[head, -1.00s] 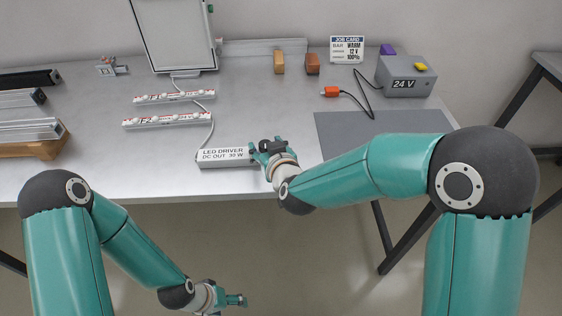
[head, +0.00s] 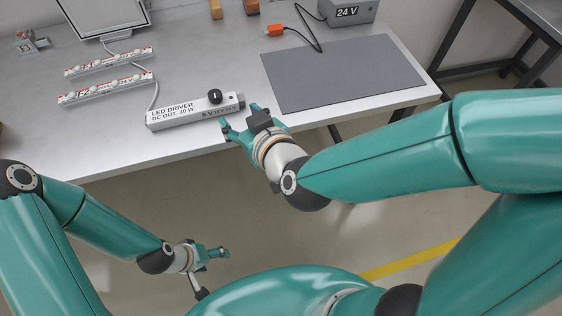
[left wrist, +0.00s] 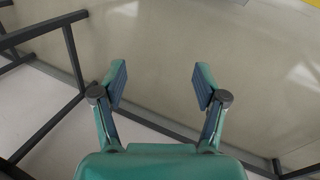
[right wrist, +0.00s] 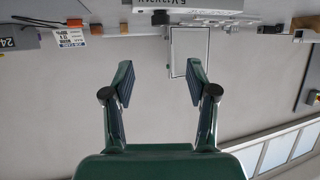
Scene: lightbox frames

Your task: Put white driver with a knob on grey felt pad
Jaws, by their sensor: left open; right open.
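The white driver (head: 180,112) with a black knob (head: 215,96) lies near the table's front edge in the head view. Its label reads LED DRIVER. A wire runs from its left end. Part of it shows at the top of the right wrist view (right wrist: 200,5). The grey felt pad (head: 340,72) lies bare at the right of the table. My right gripper (head: 240,118) is open and empty at the driver's right end, by the front edge; I cannot tell whether it touches. My left gripper (head: 226,253) is open and empty, low in front of the table.
Two white LED strips (head: 108,75) lie behind the driver. A grey 24 V box (head: 348,12) and an orange connector (head: 274,30) on a black cable stand behind the pad. The cable's loop reaches the pad's back edge. A framed panel (head: 100,15) stands at the back.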

